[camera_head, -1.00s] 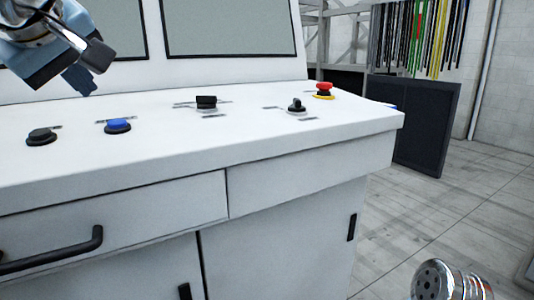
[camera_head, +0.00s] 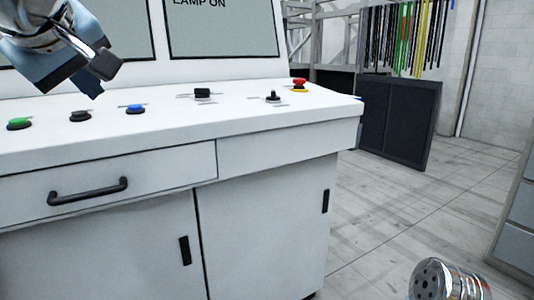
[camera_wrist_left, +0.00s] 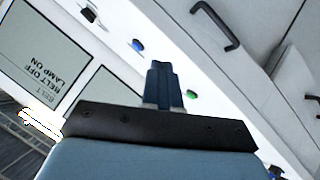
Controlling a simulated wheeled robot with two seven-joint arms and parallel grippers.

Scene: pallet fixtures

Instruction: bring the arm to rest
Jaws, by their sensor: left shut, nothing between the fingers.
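My left gripper (camera_head: 92,78) is at the upper left of the head view, above the white control console (camera_head: 110,165). It is empty and apart from the buttons. In the left wrist view the fingers (camera_wrist_left: 162,72) are together, with nothing between them. On the console top are a green button (camera_head: 19,124), a black button (camera_head: 80,116), a blue button (camera_head: 135,109), a black switch (camera_head: 202,93), a small black lever (camera_head: 272,97) and a red emergency stop (camera_head: 299,84) on a yellow ring.
A screen (camera_head: 222,30) on the console reads "LAMP ON". The console front has a drawer handle (camera_head: 88,191). A dark cabinet (camera_head: 398,120) stands behind at the right, below hanging cables (camera_head: 405,38). A grey drawer unit (camera_head: 515,250) is at the right edge.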

